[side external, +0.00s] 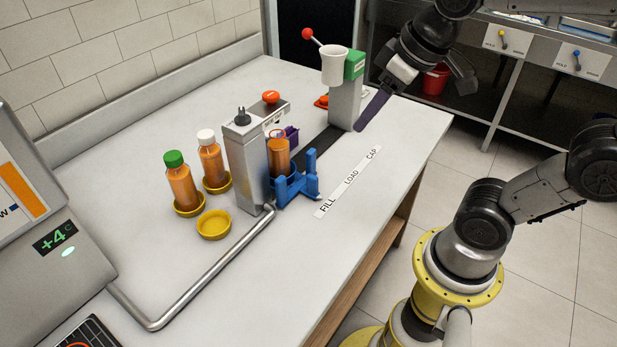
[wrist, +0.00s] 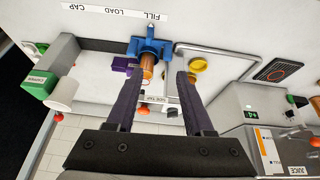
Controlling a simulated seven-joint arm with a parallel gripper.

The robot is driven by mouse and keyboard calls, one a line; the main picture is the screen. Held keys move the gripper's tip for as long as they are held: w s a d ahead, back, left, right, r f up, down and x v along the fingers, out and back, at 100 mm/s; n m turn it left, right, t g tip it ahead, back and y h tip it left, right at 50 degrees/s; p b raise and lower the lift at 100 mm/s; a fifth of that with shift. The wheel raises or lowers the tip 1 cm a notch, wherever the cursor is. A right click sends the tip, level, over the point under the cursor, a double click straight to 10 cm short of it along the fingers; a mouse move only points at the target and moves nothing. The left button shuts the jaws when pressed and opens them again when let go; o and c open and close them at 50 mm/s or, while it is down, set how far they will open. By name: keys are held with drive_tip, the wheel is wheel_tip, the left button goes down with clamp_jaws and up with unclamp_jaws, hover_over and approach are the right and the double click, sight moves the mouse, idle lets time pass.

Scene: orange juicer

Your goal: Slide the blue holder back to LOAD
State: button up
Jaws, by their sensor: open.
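The blue holder (side external: 297,187) is on the table at the FILL end of the label strip (side external: 327,205), beside the grey tap column (side external: 248,165). A bottle with orange contents (side external: 279,157) stands upright in it, under the tap; its top is partly hidden. The LOAD mark (side external: 351,176) is mid-strip, with CAP farther along. In the wrist view the blue holder (wrist: 151,46) lies beyond the fingertips, below the FILL label. My gripper (wrist: 160,76) is open and empty, its two dark fingers apart. In the side view it hangs near the capper, apart from the holder.
The capper (side external: 345,95) with green block and white cup stands at the strip's far end. A dark track (side external: 318,148) runs between it and the tap. Two juice bottles (side external: 181,182) (side external: 211,158) stand in yellow dishes; another dish (side external: 213,224) is empty. A metal pipe (side external: 215,277) crosses the table.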

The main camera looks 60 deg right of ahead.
drive_tip(key=w+d+f+g, duration=0.2)
drive_tip(key=w+f+g, duration=0.15)
drive_tip(key=w, duration=0.65)
drive_tip(key=g, duration=0.2)
approach(312, 176)
drive_tip(key=shift+m+t, duration=0.25)
drive_tip(key=shift+m, duration=0.05)
drive_tip(key=f, duration=1)
drive_tip(key=shift+s+f, duration=0.25)
drive_tip(key=shift+f, duration=0.1)
clamp_jaws()
